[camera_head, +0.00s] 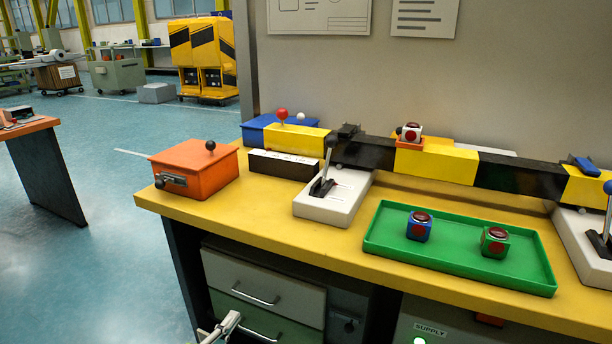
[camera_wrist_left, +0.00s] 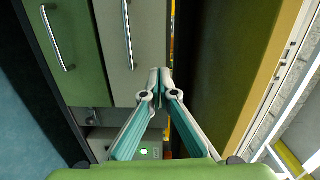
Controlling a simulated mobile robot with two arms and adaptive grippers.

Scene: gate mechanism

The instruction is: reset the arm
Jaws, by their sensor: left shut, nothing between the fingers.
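My left gripper (camera_head: 226,326) shows at the bottom edge of the head view, low in front of the drawers and below the tabletop. In the left wrist view its two fingers (camera_wrist_left: 160,72) meet at the tips, with nothing between them. On the yellow table (camera_head: 262,222) stand a white lever box (camera_head: 325,205) with a dark, upright but slightly leaning lever, and a second lever box (camera_head: 585,245) at the right edge, partly cut off. A yellow and black striped barrier bar (camera_head: 435,163) lies along the back of the table. My right gripper is not in view.
A green tray (camera_head: 385,241) holds a blue cube (camera_head: 419,231) and a green cube (camera_head: 494,247) with red buttons. An orange box (camera_head: 212,184) stands at the left corner. Drawers (camera_head: 260,285) are under the table. The floor at left is open.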

